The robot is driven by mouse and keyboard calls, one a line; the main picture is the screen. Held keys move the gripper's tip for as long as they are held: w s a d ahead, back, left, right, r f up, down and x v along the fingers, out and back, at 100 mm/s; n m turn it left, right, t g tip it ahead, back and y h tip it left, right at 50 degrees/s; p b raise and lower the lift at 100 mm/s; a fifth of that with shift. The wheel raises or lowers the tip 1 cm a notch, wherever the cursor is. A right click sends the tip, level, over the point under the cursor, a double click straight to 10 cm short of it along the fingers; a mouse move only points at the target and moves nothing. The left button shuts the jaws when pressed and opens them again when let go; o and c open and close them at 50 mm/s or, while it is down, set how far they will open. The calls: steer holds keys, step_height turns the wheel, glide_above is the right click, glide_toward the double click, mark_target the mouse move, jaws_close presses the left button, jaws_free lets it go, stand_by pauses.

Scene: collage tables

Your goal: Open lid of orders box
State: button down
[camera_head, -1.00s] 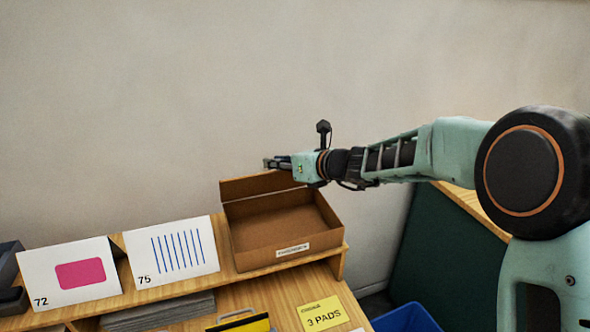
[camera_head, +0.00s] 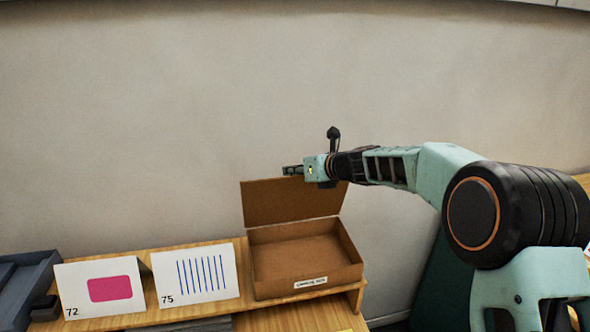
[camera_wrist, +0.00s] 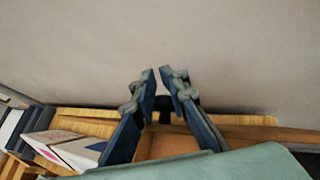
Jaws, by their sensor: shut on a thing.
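The orders box (camera_head: 305,255) is a brown cardboard box with a white label on its front, standing on the wooden shelf in the head view. Its lid (camera_head: 285,205) stands up at the back, hinged along the rear edge, and the inside looks empty. The label is too small to read. My gripper (camera_head: 291,170) is at the lid's top edge and shut on it. In the wrist view the fingers (camera_wrist: 163,78) are close together with a narrow gap. The grip on the edge is hard to see there.
White cards 72 (camera_head: 102,288) and 75 (camera_head: 197,277) stand left of the box on the shelf (camera_head: 160,258). Dark grey trays (camera_head: 25,285) lie at the far left. A bare wall (camera_head: 150,120) rises close behind the box. The space above the cards is free.

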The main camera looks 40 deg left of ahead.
steer(key=shift+w+a+f+m+g+h+p, duration=0.2)
steer(key=shift+w+a+f+g+h+p, duration=0.15)
steer(key=shift+w+a+f+h, duration=0.3)
steer(key=shift+w+a+f+m+g+h+p, duration=0.25)
steer(key=shift+w+a+f+h+p, duration=0.2)
steer(key=shift+w+a+h, duration=0.4)
steer(key=shift+w, duration=0.25)
stand_by(0.3)
steer(key=c, duration=1.8)
jaws_free()
steer(key=shift+w, duration=0.1)
steer(key=shift+a, duration=0.15)
steer(key=shift+a+r, duration=0.2)
steer(key=shift+r, duration=0.15)
steer(key=v, duration=1.1)
steer(key=shift+d, duration=0.5)
